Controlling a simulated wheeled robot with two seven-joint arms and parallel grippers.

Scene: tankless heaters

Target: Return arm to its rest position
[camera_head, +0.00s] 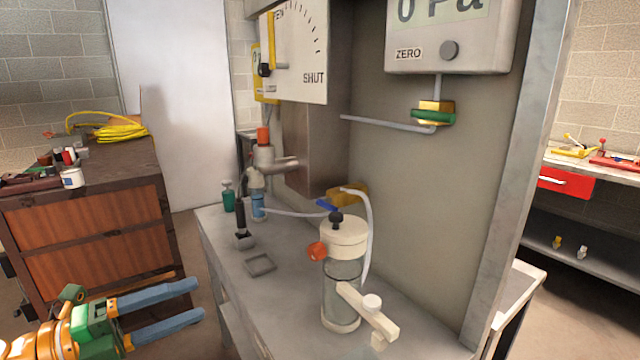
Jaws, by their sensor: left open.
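My left gripper (180,305) is at the lower left of the head view, with two long blue fingers spread apart and nothing between them. It is in front of the grey bench (285,290) and to its left, apart from everything on it. My right gripper does not show.
A clear cylinder with a cream cap (344,238) stands on the bench, with valves, hoses and small bottles (257,200) behind it. A dial panel (297,52) and a pressure gauge box (450,38) are above. A wooden cabinet (95,230) stands left, with open floor between.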

